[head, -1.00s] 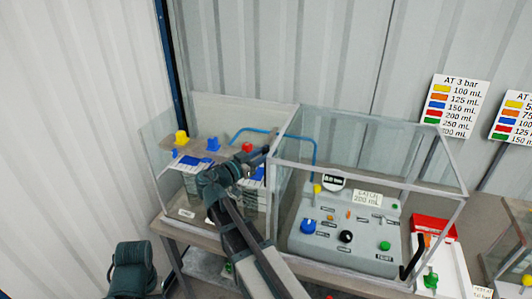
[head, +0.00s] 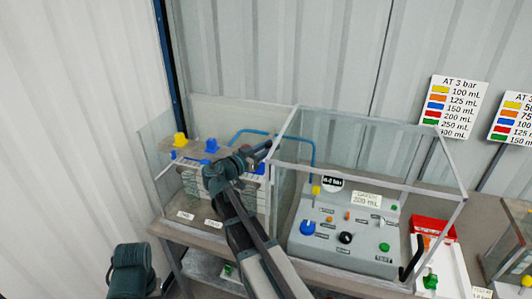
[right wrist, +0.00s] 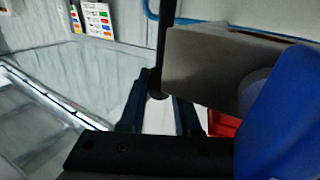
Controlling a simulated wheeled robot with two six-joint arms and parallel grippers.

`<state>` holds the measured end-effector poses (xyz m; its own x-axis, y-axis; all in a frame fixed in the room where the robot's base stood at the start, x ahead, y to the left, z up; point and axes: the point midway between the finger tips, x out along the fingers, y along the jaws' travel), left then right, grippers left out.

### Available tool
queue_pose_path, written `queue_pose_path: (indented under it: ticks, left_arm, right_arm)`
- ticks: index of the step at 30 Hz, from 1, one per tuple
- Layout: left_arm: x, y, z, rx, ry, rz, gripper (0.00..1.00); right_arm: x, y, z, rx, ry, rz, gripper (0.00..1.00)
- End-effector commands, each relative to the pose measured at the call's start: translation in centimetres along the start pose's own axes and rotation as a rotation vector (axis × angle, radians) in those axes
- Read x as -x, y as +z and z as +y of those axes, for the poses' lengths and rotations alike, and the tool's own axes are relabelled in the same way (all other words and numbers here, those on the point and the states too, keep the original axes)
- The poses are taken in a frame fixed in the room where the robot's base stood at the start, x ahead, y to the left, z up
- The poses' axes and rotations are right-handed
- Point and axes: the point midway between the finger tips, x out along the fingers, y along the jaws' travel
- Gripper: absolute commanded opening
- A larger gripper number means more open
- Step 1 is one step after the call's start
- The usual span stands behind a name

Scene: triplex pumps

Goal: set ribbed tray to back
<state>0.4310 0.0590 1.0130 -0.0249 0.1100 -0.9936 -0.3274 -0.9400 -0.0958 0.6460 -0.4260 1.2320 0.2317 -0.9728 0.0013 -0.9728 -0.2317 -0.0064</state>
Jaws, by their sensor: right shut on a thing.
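A clear box (head: 150,143) stands at the left of the bench. A pale ribbed tray (head: 190,176) seems to sit inside it, below a grey plate with a yellow knob (head: 180,139) and a blue knob (head: 212,146). My right gripper (head: 264,150) reaches over the box and hides its right part. In the right wrist view my right gripper (right wrist: 160,115) is shut on a pale piece, which seems to be part of the tray. A blue part (right wrist: 290,120) and a grey slab are close beside it. My left arm's dark end (head: 131,270) is low at the left; its fingers are not clear.
A second clear box (head: 450,160) covers a grey control panel (head: 350,255) with knobs. A blue pipe (head: 275,131) runs behind the boxes. A red box (head: 433,229) stands to the right. Corrugated walls close off the back and left.

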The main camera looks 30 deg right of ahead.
Motion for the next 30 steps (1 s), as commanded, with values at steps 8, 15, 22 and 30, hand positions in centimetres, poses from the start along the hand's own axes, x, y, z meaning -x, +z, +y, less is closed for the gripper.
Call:
queue_pose_path:
  ticks: [8, 15, 22, 30]
  left_arm:
    - [0.0, 0.0, 0.0, 0.000, 0.000, 0.000, 0.62]
    - [0.0, 0.0, 0.0, 0.000, 0.000, 0.000, 0.62]
    - [0.0, 0.0, 0.0, 0.000, 0.000, 0.000, 0.62]
    - [0.0, 0.0, 0.0, 0.000, 0.000, 0.000, 0.62]
  right_arm:
    - [0.2, 0.1, 0.1, -0.001, 0.000, -0.003, 0.41]
    - [0.2, 0.1, 0.1, -0.001, -0.001, -0.003, 0.62]
    - [0.3, 0.1, 0.2, 0.000, -0.001, -0.003, 0.62]
    - [3.4, 0.1, 1.9, 0.000, -0.004, -0.003, 0.62]
